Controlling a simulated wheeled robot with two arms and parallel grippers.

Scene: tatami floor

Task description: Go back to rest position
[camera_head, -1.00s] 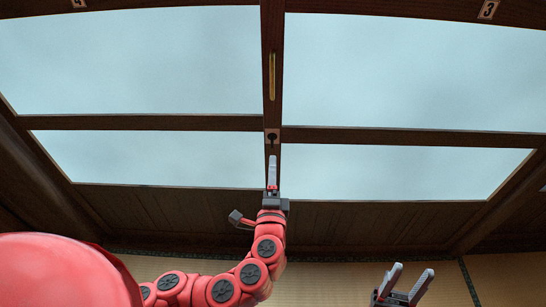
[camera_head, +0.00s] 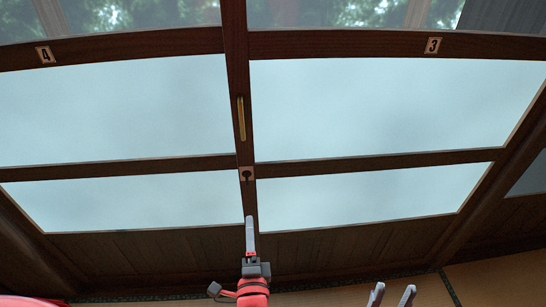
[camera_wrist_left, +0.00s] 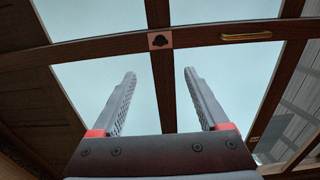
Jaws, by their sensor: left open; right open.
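My left gripper (camera_head: 250,238) is low in the middle of the head view, pointing up in front of the sliding doors' central post. In the left wrist view its two grey fingers (camera_wrist_left: 160,103) are spread wide with nothing between them. My right gripper (camera_head: 392,296) shows at the bottom right of the head view, its two fingertips apart and empty. The rest of the right arm is out of the frame. I see no object in either gripper.
Dark wooden sliding doors with frosted panes (camera_head: 400,105) fill the view. A brass pull (camera_head: 241,118) and a small dark lock plate (camera_head: 246,174) sit on the central post. A tan tatami floor (camera_head: 500,280) shows at the bottom right.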

